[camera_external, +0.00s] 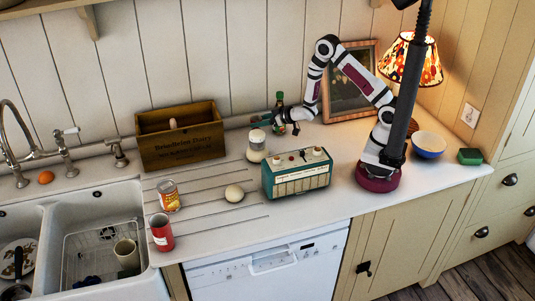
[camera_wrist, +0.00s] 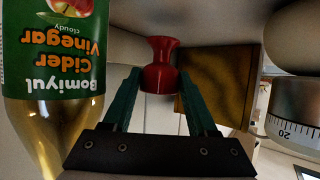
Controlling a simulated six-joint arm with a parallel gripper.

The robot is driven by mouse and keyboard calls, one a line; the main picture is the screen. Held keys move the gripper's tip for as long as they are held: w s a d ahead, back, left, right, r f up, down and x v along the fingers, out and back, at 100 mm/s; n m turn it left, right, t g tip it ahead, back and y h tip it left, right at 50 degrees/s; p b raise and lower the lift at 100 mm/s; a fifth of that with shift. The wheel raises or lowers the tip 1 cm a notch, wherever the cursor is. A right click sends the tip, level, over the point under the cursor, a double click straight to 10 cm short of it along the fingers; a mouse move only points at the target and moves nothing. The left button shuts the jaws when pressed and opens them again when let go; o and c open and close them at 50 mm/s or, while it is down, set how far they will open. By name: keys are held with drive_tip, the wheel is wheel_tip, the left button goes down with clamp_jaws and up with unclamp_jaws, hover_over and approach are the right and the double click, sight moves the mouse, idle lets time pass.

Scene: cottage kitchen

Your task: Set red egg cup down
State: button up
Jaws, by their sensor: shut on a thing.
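The red egg cup (camera_wrist: 159,77) sits between the tips of my gripper (camera_wrist: 159,85) in the wrist view, where the picture is upside down. My gripper is shut on it. In the external view my gripper (camera_external: 268,119) is above the back of the counter (camera_external: 340,195), between the wooden crate and the green-labelled bottle. The egg cup cannot be made out there, and the gap beneath it cannot be judged.
The cider vinegar bottle (camera_wrist: 50,75) is close beside my gripper. A white timer (camera_external: 256,146) stands just in front of it, and the wooden crate (camera_external: 180,152) is to the left. A teal radio (camera_external: 297,178), a white egg (camera_external: 234,193) and two cans stand further forward.

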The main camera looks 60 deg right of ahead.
drive_tip(key=shift+f, duration=0.75)
drive_tip(key=shift+f, duration=0.55)
drive_tip(key=o, duration=1.4)
drive_tip(key=shift+o, duration=0.2)
drive_tip(key=shift+s, duration=0.1)
